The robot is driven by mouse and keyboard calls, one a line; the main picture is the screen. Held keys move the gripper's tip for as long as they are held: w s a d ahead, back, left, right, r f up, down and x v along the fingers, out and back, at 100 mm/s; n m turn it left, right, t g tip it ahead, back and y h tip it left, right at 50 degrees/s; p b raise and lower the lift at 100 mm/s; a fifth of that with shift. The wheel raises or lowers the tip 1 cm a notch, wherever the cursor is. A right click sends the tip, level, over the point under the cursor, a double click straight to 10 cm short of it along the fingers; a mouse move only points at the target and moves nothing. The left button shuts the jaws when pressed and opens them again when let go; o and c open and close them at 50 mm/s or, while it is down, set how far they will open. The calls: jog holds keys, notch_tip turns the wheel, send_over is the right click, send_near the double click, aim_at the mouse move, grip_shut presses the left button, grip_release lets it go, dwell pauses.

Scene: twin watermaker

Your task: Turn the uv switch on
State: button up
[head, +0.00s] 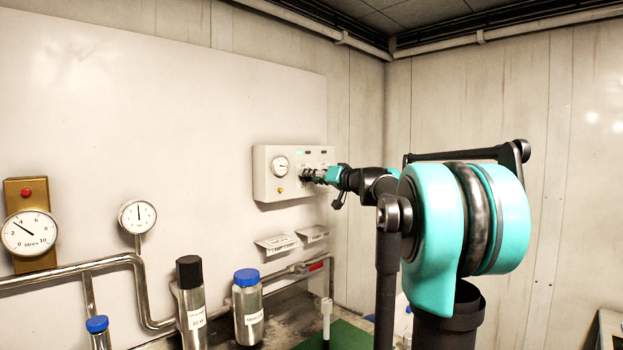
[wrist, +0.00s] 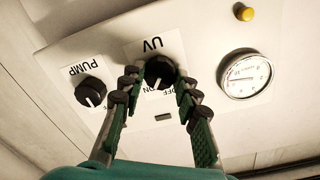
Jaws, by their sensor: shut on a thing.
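The UV switch is a round black knob (wrist: 160,71) on a white plate marked UV, upside down in the wrist view, with OFF and ON labels partly covered. A short white mark on the knob points down and slightly left in the picture; I cannot tell surely which label it meets. My gripper (wrist: 159,80) has one finger on each side of the knob and is shut on it. In the head view my gripper (head: 318,178) is at the front of the white control box (head: 270,183), hiding the knobs there.
The PUMP knob (wrist: 90,92) is close to the left finger in the wrist view. A round gauge (wrist: 244,74) and a yellow button (wrist: 245,13) lie to the right. Below the box are label holders (head: 276,244), pipes (head: 100,263) and a blue-capped bottle (head: 248,310).

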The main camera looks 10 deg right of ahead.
jog(key=shift+m, duration=2)
jog(key=o, duration=1.2)
jog(key=shift+c, duration=0.2)
jog(key=shift+d, duration=0.1)
jog(key=v, duration=1.2)
